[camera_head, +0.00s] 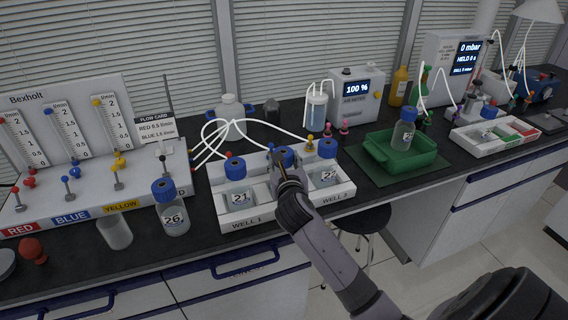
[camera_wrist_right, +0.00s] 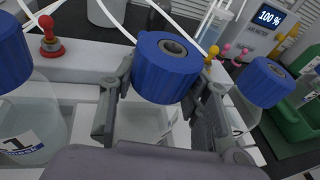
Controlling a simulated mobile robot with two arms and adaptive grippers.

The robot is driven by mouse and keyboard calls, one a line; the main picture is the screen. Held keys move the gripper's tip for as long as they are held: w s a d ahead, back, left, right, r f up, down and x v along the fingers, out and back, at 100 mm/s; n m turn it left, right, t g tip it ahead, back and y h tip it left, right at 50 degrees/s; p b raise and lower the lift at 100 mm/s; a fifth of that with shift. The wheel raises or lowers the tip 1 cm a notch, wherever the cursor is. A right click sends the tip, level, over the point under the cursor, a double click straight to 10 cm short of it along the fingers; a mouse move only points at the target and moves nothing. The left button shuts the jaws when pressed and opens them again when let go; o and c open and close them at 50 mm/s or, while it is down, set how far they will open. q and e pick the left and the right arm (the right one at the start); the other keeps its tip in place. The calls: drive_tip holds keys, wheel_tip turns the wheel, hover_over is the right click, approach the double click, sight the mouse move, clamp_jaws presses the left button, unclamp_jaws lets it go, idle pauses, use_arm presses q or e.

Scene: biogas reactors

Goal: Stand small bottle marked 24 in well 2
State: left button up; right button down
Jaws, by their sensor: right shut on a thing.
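A small blue-capped bottle (camera_head: 287,154) is at the middle well of the white rack (camera_head: 240,225), between two other bottles. My right gripper (camera_head: 284,168) is shut on it. In the right wrist view, its cap (camera_wrist_right: 166,66) stands between the fingers (camera_wrist_right: 165,105). Its cap is about level with its neighbours' caps; its label and base are hidden, so I cannot read its number or tell whether it rests on the well floor. Bottle 21 (camera_head: 238,186) stands in well 1 at left. Another bottle (camera_head: 327,164) stands in the right-hand well. My left gripper is out of view.
Bottle 26 (camera_head: 172,212) and an empty beaker (camera_head: 115,232) stand left of the rack. A green tray (camera_head: 380,158) holding a blue-capped bottle (camera_head: 404,132) is to the right. White tubes (camera_head: 213,128) loop close behind the rack. A flow panel (camera_head: 90,195) fills the left.

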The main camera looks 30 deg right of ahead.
drive_tip(key=c, duration=0.9)
unclamp_jaws()
drive_tip(key=shift+o, duration=0.2)
drive_tip(key=shift+s, duration=0.1)
drive_tip(key=v, duration=1.2)
drive_tip(key=shift+r, duration=0.1)
